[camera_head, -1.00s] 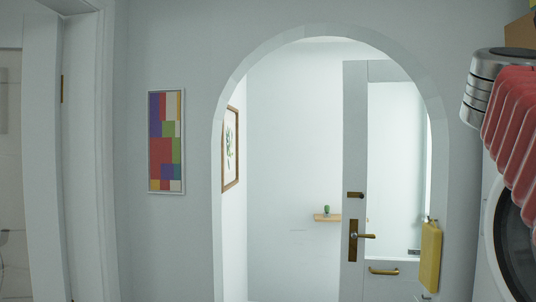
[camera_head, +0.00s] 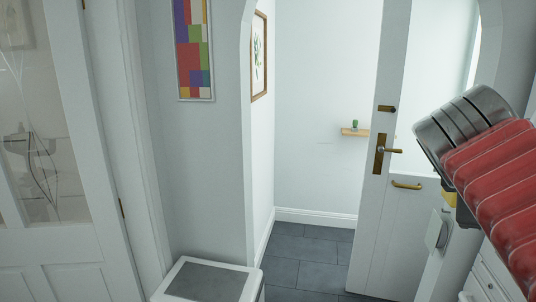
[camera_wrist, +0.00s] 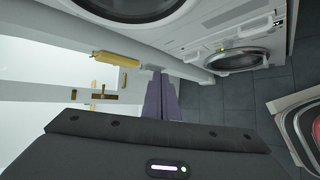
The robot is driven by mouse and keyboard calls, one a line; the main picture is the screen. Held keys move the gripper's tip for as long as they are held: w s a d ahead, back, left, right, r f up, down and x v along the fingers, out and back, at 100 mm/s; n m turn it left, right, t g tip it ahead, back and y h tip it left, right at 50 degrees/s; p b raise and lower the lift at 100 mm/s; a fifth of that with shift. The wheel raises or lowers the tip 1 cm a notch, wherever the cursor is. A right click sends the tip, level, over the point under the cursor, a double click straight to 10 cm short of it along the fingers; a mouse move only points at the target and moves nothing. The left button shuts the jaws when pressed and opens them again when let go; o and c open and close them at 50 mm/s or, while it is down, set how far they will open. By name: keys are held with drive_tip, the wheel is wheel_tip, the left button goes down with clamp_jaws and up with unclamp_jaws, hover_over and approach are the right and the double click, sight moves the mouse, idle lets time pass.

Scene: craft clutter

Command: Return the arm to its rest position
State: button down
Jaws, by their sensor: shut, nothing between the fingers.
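My gripper (camera_wrist: 162,98) shows in the wrist view as two purple-grey fingers lying together, with nothing between them. The dark wrist body fills the bottom of that view. In the head view my arm (camera_head: 495,175) reaches in from the right edge, with a red ribbed sleeve and a silver end, tilted up to the left. The fingers cannot be made out there.
A white door (camera_head: 385,130) with brass handles stands in the archway, above a dark tiled floor (camera_head: 310,250). A grey-topped box (camera_head: 208,282) stands at lower left. The wrist view shows front-loading machines (camera_wrist: 235,55) and a yellow object (camera_wrist: 118,58).

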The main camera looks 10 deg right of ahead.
drive_tip(key=s+a+f+m+y, duration=0.2)
drive_tip(key=a+f+m+y, duration=0.7)
drive_tip(key=a+f, duration=1.6)
drive_tip(key=shift+s+a+t+y, duration=0.15)
drive_tip(key=shift+a+t+y, duration=0.2)
drive_tip(key=shift+a, duration=0.25)
drive_tip(key=shift+d+f, duration=0.1)
